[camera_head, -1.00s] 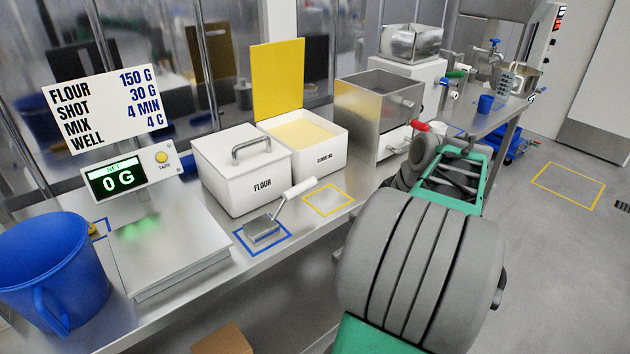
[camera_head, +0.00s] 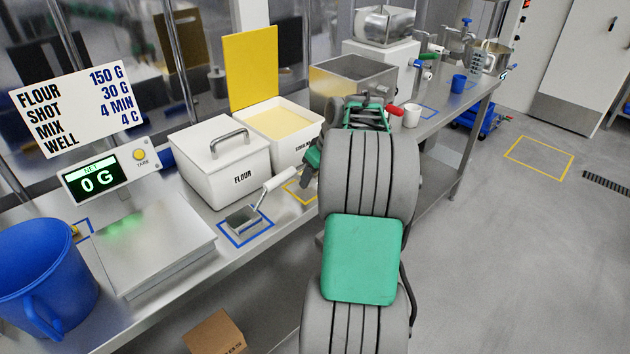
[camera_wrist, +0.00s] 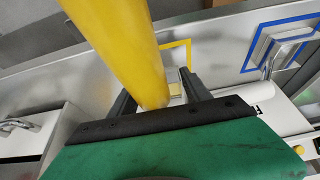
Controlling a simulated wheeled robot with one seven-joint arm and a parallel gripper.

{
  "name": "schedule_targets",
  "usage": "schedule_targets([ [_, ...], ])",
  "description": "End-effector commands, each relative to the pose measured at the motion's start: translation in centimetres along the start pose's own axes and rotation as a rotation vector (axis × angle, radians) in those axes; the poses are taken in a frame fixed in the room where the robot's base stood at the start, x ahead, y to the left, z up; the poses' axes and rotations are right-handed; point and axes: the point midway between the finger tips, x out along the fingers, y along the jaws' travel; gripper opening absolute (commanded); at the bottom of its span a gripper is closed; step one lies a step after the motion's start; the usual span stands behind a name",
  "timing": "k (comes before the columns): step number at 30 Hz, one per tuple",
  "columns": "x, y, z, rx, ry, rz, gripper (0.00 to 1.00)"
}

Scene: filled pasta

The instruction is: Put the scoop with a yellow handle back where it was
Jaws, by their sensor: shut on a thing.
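My gripper (camera_wrist: 158,95) is shut on the yellow handle (camera_wrist: 120,45) of a scoop. In the wrist view the handle runs from the top edge down between the two fingers. The scoop's pan cannot be made out. In the head view my gripper (camera_head: 311,165) is low at the counter's front, beside the white bins, and my arm hides the scoop. A yellow outline (camera_head: 288,186) on the counter is partly covered by my gripper. It also shows in the wrist view (camera_wrist: 189,54), beyond the handle. I cannot tell whether the scoop touches the counter.
A white-handled scoop (camera_head: 243,218) lies in a blue outline (camera_head: 228,236) left of the yellow one. The flour bin (camera_head: 222,172) and an open bin of yellow semolina (camera_head: 318,125) stand behind. A steel machine (camera_head: 345,72) and white mug (camera_head: 412,115) are to the right.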

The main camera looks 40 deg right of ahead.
Motion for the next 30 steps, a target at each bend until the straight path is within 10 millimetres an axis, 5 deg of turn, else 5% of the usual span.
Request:
schedule_targets([
  [4,2.1,-0.1,1.0,0.000,-0.001,-0.001,0.16],
  [14,2.7,0.0,1.3,0.000,0.000,0.000,0.16],
  [15,2.7,0.0,1.2,0.000,-0.001,-0.001,0.59],
  [22,2.6,0.0,1.2,0.000,-0.001,-0.001,0.77],
  [30,2.4,0.0,1.1,0.000,-0.001,-0.001,0.78],
])
